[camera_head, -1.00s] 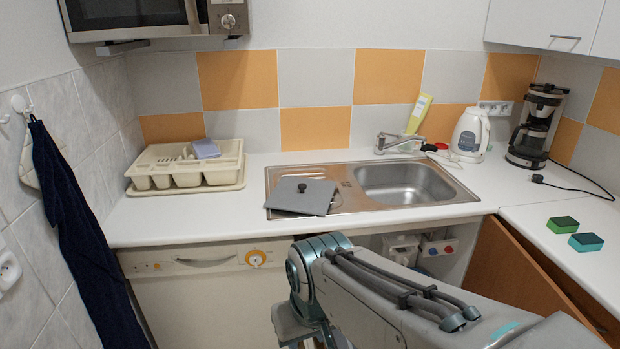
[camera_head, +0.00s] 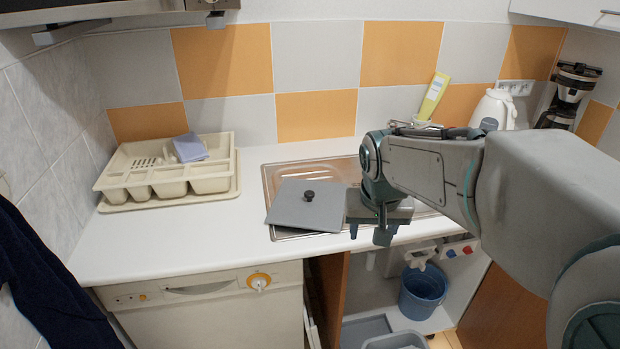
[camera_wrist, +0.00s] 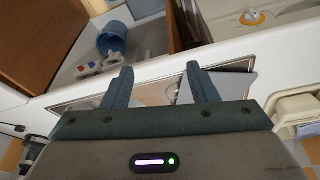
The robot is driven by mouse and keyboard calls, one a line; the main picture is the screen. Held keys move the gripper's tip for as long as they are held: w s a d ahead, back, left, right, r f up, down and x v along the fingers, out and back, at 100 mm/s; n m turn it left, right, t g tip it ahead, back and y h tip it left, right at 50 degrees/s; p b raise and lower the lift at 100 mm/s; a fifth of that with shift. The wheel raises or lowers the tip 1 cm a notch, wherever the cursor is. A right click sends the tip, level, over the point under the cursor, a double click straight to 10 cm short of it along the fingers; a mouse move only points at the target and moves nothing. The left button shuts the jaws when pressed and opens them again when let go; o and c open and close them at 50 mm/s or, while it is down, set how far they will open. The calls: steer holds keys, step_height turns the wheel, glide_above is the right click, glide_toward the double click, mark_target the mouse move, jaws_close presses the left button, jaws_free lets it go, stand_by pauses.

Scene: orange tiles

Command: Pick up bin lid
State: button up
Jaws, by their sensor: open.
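The bin lid (camera_head: 290,207) is a flat grey square with a small black knob (camera_head: 308,196). It lies tilted to the edges of the steel sink (camera_head: 285,170), over its left drainboard and front rim. My gripper (camera_head: 368,232) is just right of the lid in the head view, with fingers pointing down near the counter's front edge. The gripper is open and empty. In the wrist view, part of the lid (camera_wrist: 236,87) shows beyond the right finger of my gripper (camera_wrist: 160,70). The knob is hidden there.
A cream cutlery tray (camera_head: 170,188) with a blue sponge-like item stands left of the sink. A kettle (camera_head: 494,110) and coffee maker (camera_head: 570,95) stand at the back right. Below, the open cabinet holds a blue bucket (camera_head: 422,292). My arm hides the sink's right side.

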steer(key=w+a+r+p, duration=0.2)
steer(key=w+a+p, duration=0.15)
steer(key=w, duration=0.85)
steer(key=m+t+p, duration=0.1)
steer(key=p, duration=0.1)
glide_toward(309, 193)
steer(key=f+p, duration=0.1)
steer(key=w+f+p, duration=0.1)
steer(key=f, duration=0.1)
steer(key=shift+w+a+f+h, duration=0.15)
steer(key=shift+w+f+h, duration=0.05)
steer(key=shift+f+h, duration=0.1)
steer(key=shift+p+x, duration=1.2)
steer(key=shift+x, duration=1.45)
steer(key=c, duration=1.1)
